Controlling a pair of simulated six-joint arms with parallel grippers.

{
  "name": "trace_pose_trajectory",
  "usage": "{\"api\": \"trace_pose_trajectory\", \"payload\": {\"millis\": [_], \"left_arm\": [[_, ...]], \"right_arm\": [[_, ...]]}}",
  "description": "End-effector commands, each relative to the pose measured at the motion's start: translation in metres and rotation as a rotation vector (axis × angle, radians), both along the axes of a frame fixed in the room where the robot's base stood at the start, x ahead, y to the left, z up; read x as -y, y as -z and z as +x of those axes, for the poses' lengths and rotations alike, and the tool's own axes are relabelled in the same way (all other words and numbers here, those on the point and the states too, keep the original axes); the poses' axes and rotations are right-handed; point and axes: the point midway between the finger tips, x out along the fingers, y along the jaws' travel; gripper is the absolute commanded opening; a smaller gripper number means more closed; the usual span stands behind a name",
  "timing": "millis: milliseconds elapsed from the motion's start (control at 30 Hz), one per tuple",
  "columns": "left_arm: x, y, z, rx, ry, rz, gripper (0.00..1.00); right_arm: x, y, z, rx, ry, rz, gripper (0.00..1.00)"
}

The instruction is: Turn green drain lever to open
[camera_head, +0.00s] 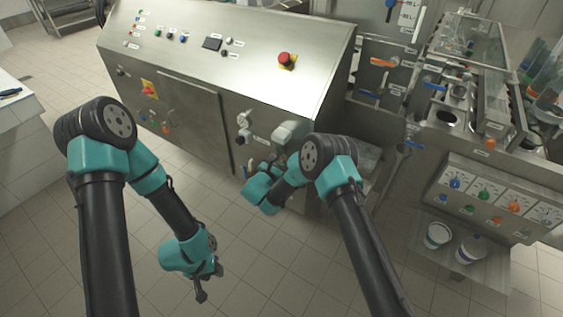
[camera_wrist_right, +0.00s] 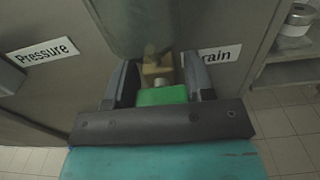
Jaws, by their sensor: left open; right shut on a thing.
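The green drain lever (camera_wrist_right: 163,96) shows in the right wrist view, in front of a brass valve fitting (camera_wrist_right: 157,68) on the steel cabinet. My right gripper (camera_wrist_right: 160,84) is shut on the lever, with one dark finger on each side of it. In the head view my right gripper (camera_head: 266,166) is at the lower front of the machine, and the lever cannot be made out there. A partly covered label (camera_wrist_right: 218,53) reading "rain" is right of the valve. My left gripper (camera_head: 209,284) is open and empty above the tiled floor.
A "Pressure" label (camera_wrist_right: 42,54) is left of the valve. The control panel with a red emergency button (camera_head: 287,60) is above. A grey-green housing (camera_head: 290,132) juts out beside my right gripper. Two white tubs (camera_head: 438,235) stand on a low shelf at right. The floor at left is clear.

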Motion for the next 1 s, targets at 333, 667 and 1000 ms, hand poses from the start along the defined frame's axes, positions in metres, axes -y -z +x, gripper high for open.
{"api": "trace_pose_trajectory", "payload": {"millis": [333, 667, 1000], "left_arm": [[0.0, 0.0, 0.0, 0.0, 0.0, 0.0, 0.41], [0.0, 0.0, 0.0, 0.0, 0.0, 0.0, 0.41], [0.0, 0.0, 0.0, 0.0, 0.0, 0.0, 0.41]], "right_arm": [[0.0007, -0.0001, -0.0006, 0.107, 0.0, 0.164, 0.25], [0.0009, -0.0001, -0.0007, 0.128, 0.0, 0.196, 0.25], [0.0009, -0.0001, -0.0007, 0.127, 0.0, 0.195, 0.74]]}}
